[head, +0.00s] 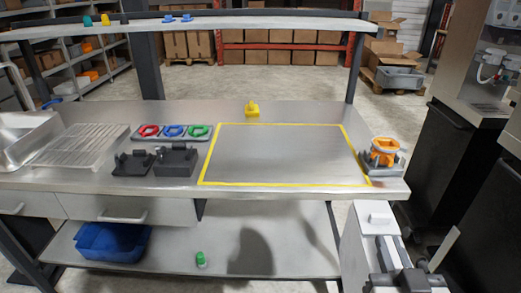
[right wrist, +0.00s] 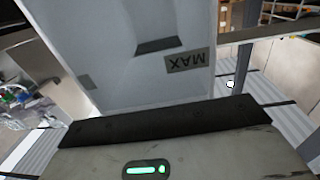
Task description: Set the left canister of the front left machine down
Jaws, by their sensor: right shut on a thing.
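A pale grey canister (head: 358,248) with a white knobbed top is at the lower right of the head view, just in front of the table's front edge. My right gripper (head: 388,252) is shut on it from its right side. In the right wrist view the canister (right wrist: 130,80) fills the upper middle, with a MAX label upside down. The dark finger (right wrist: 165,125) lies across its lower end, and the other finger cannot be made out. A machine (head: 490,60) with a tap stands at the right edge. My left gripper is not in view.
The steel table (head: 330,110) has a bare area framed by yellow tape (head: 284,185). An orange device (head: 384,150) stands at its right end. Black holders (head: 175,160), coloured rings (head: 172,131) and a yellow piece (head: 252,109) are also on it. A blue bin (head: 110,243) is below.

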